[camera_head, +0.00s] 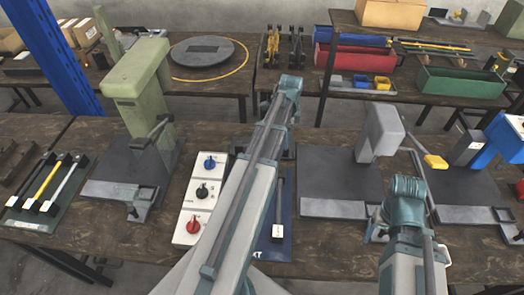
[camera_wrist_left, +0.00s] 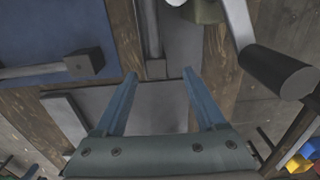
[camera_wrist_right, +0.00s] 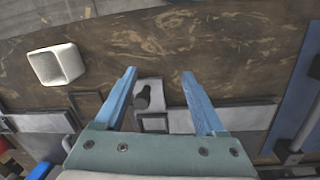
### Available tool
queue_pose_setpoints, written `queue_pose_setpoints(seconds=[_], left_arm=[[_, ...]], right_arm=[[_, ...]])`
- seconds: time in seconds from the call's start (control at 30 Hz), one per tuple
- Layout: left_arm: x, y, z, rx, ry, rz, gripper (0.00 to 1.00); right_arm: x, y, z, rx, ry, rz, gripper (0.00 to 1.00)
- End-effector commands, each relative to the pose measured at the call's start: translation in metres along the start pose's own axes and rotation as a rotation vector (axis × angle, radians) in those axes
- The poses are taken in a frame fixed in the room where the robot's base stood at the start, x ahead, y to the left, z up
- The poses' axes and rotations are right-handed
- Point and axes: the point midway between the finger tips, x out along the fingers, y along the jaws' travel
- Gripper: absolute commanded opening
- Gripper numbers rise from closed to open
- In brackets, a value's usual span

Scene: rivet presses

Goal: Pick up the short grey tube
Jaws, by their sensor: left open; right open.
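In the left wrist view a grey tube (camera_wrist_left: 35,70) with a dark block lies at upper left, outside the jaws. I cannot tell which is the short one. My left gripper (camera_wrist_left: 160,73) is open and empty. My right gripper (camera_wrist_right: 157,73) is open and empty above the right bench; the blue mat is to its right.
A green press (camera_head: 138,80) and a control box (camera_head: 200,195) with blue, black and red knobs stand left of my left arm. A grey press (camera_head: 381,133) and a blue press (camera_head: 507,137) stand at right. A whitish hollow block (camera_wrist_right: 56,64) lies on the bench.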

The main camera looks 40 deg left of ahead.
Motion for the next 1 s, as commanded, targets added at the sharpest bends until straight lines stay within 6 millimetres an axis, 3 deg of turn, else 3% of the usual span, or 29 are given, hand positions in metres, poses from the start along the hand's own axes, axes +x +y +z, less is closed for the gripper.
queue_pose_setpoints(seconds=[0.43,0.77,1.0], left_arm=[[0.049,0.005,0.008,-0.001,0.000,0.000,0.72],[0.051,0.005,0.007,0.000,0.000,0.000,0.72],[0.051,0.005,0.007,0.000,0.000,0.000,0.29]], right_arm=[[0.049,-0.005,-0.003,0.000,0.000,0.000,0.72],[0.050,-0.005,-0.003,0.000,0.000,0.000,0.72],[0.050,-0.005,-0.003,0.000,0.000,0.000,0.72]])
